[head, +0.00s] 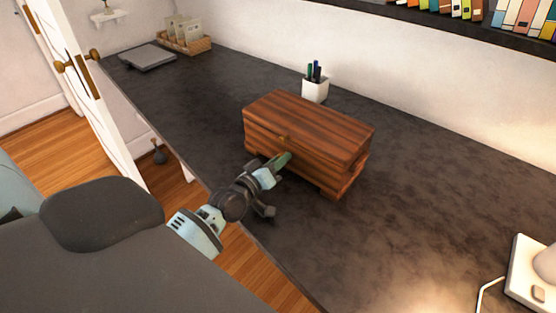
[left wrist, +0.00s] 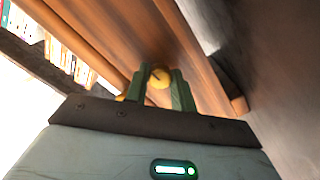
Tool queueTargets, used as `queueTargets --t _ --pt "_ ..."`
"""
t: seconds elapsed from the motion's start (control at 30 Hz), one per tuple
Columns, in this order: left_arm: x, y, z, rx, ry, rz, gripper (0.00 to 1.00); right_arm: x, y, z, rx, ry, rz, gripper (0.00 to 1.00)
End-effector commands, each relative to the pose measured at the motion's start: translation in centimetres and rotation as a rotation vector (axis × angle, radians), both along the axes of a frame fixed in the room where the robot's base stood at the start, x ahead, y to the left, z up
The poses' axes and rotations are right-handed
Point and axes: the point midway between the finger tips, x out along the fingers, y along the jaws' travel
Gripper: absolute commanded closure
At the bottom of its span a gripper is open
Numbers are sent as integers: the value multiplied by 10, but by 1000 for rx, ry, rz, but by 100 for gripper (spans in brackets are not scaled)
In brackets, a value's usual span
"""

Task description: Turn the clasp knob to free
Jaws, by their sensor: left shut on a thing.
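A brown striped wooden chest (head: 310,130) with a closed lid stands on the dark worktop. A small brass clasp (head: 284,138) shows on its front near the lid's edge. My left gripper (head: 284,160) reaches the chest's front from the left. In the left wrist view the two green fingers (left wrist: 162,90) are shut on a round brass clasp knob (left wrist: 159,77), one on each side, with the wooden front (left wrist: 120,40) behind it. A dark slot line shows on the knob's face. My right gripper is not in view.
A white pen cup (head: 316,88) stands just behind the chest. A grey laptop (head: 147,57) and a wicker basket (head: 186,42) are at the far left end of the worktop (head: 430,220). A white lamp base (head: 533,275) is at the right. The worktop right of the chest is clear.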

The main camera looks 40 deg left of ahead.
Motion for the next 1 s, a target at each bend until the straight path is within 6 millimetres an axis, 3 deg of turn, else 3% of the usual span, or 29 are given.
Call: queueTargets --t 0.3,0.8,0.83,1.0 --pt "0 0 1 104 -8 -1 98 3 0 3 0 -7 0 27" --pt "0 0 0 120 -8 0 98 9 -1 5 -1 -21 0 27" --pt "0 0 0 120 -8 0 73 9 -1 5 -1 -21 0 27" --pt "0 0 0 119 -8 0 53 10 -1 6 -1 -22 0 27"
